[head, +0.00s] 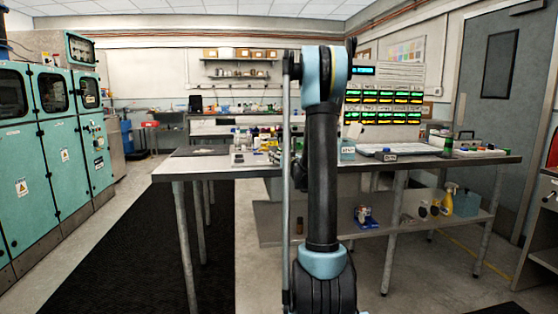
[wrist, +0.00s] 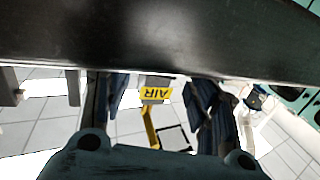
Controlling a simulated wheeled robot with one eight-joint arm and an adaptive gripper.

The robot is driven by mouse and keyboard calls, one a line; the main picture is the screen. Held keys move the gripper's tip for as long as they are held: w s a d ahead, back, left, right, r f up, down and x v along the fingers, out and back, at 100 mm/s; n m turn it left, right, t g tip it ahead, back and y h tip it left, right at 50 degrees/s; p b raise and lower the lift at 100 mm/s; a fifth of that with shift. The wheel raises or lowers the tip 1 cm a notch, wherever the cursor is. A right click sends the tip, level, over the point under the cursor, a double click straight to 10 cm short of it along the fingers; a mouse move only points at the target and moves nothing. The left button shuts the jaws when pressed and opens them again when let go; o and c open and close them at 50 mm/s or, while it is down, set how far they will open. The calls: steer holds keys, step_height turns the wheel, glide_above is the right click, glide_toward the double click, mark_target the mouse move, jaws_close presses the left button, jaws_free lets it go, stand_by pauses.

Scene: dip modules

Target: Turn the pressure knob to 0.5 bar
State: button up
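I cannot make out a pressure knob in either view, and no 0.5 bar scale is readable. In the wrist view a yellow label reading AIR (wrist: 155,94) appears upside down, with a yellow upright part (wrist: 151,128) beneath it. My gripper (wrist: 158,88) shows in the wrist view with its two dark fingers apart and nothing visibly held between them. The AIR label shows in the gap between the fingers; I cannot tell its distance. In the head view my raised arm fills the middle, and my gripper cannot be made out.
Green cabinets (head: 65,160) stand at left. A black floor mat (head: 135,240) lies clear between them. A dark glossy band (wrist: 150,35) crosses the wrist view.

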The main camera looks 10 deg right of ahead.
steer(key=v, duration=1.1)
steer(key=shift+s, duration=0.4)
steer(key=s+a+f+n+g+y, duration=0.1)
steer(key=s+a+f+g, duration=0.3)
steer(key=s+a, duration=0.5)
steer(key=s+a+f+g+y, duration=0.1)
steer(key=s+a+f+g, duration=0.35)
steer(key=s, duration=0.75)
steer(key=s+d+f+m+g+h, duration=0.1)
steer(key=s+d+f+g+h, duration=0.1)
steer(key=s, duration=0.5)
steer(key=s+d+f+m+g+h, duration=0.1)
steer(key=s+d+f+g+h, duration=0.1)
steer(key=s+f, duration=0.3)
steer(key=s+d+f+m+g+h, duration=0.2)
steer(key=s+d+f+h, duration=0.1)
steer(key=s, duration=0.8)
steer(key=shift+s+d+f+g, duration=0.15)
steer(key=shift+s+d+g, duration=0.15)
steer(key=shift+d, duration=0.25)
